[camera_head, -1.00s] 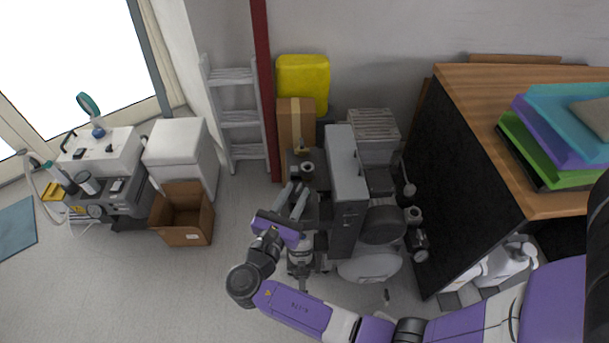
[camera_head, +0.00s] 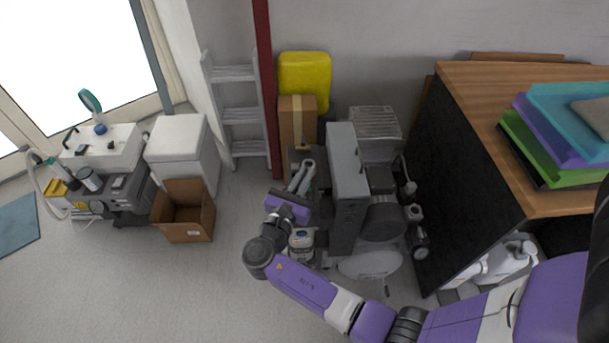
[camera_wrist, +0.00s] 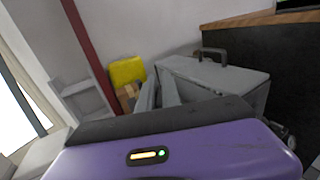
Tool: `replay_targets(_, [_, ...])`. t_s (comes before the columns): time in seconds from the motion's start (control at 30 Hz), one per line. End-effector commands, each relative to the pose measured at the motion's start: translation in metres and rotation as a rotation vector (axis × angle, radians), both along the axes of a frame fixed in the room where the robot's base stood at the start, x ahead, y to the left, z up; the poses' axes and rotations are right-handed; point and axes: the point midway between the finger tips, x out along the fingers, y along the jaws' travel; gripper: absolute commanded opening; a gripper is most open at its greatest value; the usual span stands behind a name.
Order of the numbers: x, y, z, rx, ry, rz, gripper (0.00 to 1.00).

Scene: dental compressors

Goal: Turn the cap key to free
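The compressor unit (camera_head: 347,190) is a tall grey cabinet with dark and metal parts around it, in the middle of the head view. My gripper (camera_head: 304,168) is just left of the cabinet, over the darker machinery there. Its two grey fingers look a little apart, and nothing shows between them. I cannot make out the cap key; the fingers and the purple gripper body cover that part of the machine. In the wrist view the fingers (camera_wrist: 158,91) show beyond the purple body, beside the grey cabinet with its top handle (camera_wrist: 211,53).
A wooden desk (camera_head: 470,85) with stacked coloured folders stands at the right. A cardboard box and a yellow container (camera_head: 304,80) stand behind the machine. A grey ladder (camera_head: 236,118) leans at the wall. An open brown box (camera_head: 184,222) is on the floor at the left.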

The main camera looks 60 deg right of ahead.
Motion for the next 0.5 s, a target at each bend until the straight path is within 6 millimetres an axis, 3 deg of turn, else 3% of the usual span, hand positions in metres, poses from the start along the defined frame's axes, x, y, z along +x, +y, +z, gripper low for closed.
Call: replay_targets(0.5, [0.0021,0.0011,0.0037,0.000,0.003,0.127,0.00])
